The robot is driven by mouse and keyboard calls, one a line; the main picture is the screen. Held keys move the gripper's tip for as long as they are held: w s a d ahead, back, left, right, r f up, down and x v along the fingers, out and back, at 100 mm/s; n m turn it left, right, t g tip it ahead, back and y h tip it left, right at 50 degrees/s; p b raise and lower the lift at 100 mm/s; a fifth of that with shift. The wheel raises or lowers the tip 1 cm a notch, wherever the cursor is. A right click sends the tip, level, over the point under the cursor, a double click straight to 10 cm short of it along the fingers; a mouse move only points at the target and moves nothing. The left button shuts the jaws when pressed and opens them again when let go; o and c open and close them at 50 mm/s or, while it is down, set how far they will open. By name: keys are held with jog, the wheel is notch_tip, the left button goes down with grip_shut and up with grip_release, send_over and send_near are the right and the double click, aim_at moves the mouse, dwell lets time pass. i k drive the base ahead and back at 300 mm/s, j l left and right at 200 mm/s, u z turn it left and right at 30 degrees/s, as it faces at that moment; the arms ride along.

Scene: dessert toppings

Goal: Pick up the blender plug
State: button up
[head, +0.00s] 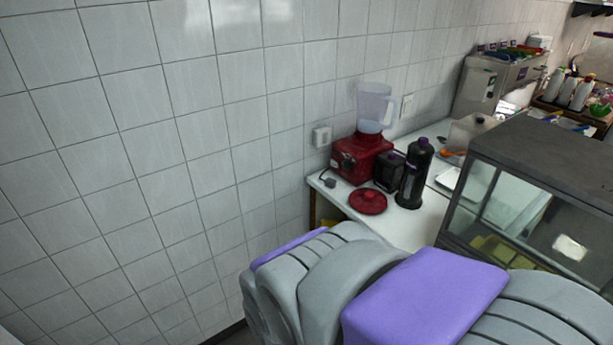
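The blender has a red base (361,160) and a clear jug (374,107), and stands on the white counter (408,233) against the tiled wall. A small dark piece that looks like the blender plug (329,182) lies on the counter's left end, left of the blender base. A short dark cord seems to run beside it, too small to follow. My gripper is not in view; grey and purple parts of my own body fill the bottom.
A red round lid (367,201) lies in front of the blender. A black bottle (414,174) and a dark container (389,172) stand right of it. A glass display case (529,205) is at the right. The tiled wall on the left is bare.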

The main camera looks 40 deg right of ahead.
aim_at(329, 183)
jog(key=z, duration=0.4)
jog(key=i+z, duration=0.15)
jog(key=z, duration=0.6)
jog(key=i+z, duration=0.1)
jog(key=z, duration=0.3)
jog(key=i+j+z, duration=0.4)
jog(key=i+j, duration=0.15)
jog(key=i+j+z, duration=0.2)
jog(key=j, duration=0.3)
jog(key=i+j+z, duration=0.2)
jog(key=j, duration=0.25)
